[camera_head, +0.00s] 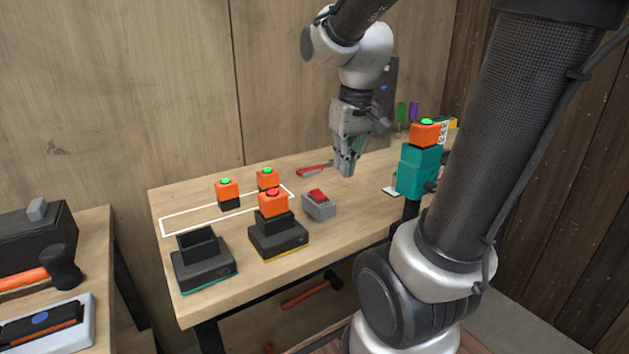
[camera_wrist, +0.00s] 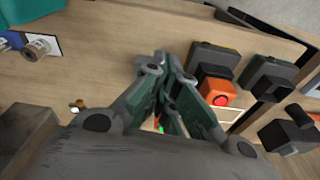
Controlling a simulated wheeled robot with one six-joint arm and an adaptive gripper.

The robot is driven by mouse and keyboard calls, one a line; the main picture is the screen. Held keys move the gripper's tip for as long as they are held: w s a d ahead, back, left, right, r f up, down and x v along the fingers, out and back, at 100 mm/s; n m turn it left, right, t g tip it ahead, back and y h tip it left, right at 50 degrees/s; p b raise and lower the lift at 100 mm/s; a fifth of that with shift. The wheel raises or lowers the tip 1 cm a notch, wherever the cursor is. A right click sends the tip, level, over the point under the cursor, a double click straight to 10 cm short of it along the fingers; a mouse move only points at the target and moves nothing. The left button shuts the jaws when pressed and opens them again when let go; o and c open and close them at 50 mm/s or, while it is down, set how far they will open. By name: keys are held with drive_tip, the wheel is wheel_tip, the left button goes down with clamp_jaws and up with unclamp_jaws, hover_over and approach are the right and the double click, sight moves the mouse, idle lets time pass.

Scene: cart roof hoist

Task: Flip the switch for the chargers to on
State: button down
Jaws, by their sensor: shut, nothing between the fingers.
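The switch is a small grey box with a red rocker (camera_head: 319,204) on the workbench, right of the chargers; I cannot tell its setting. The front charger (camera_head: 203,262) is black with a teal edge and empty. The other charger (camera_head: 279,240) has a yellow edge and holds an orange battery (camera_head: 273,205) with a red light. My gripper (camera_head: 345,170) points down, shut and empty, behind and right of the switch, apart from it. In the wrist view, my gripper's fingers (camera_wrist: 166,65) are together, the chargers (camera_wrist: 268,73) show at right, and I cannot make out the switch.
Two loose orange batteries (camera_head: 227,188) with green lights stand by a white outline on the bench (camera_head: 180,205). A teal drill (camera_head: 418,170) with a green-lit battery is at right. A red-handled tool (camera_head: 314,170) lies near my gripper. A side table (camera_head: 95,215) stands at left.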

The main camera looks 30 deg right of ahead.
sight(315, 191)
drive_tip(key=w+d+r+n+t, duration=0.1)
drive_tip(key=w+d, duration=0.1)
drive_tip(key=w, duration=0.9)
drive_tip(key=shift+w+d+r, duration=0.15)
drive_tip(key=shift+w+r, duration=0.05)
drive_tip(key=shift+w, duration=0.05)
drive_tip(key=x, duration=1.4)
drive_tip(key=shift+w, duration=0.25)
drive_tip(key=shift+w+f+g, duration=0.25)
drive_tip(key=shift+f+g, duration=0.05)
drive_tip(key=shift+f, duration=0.05)
drive_tip(key=shift+s, duration=0.2)
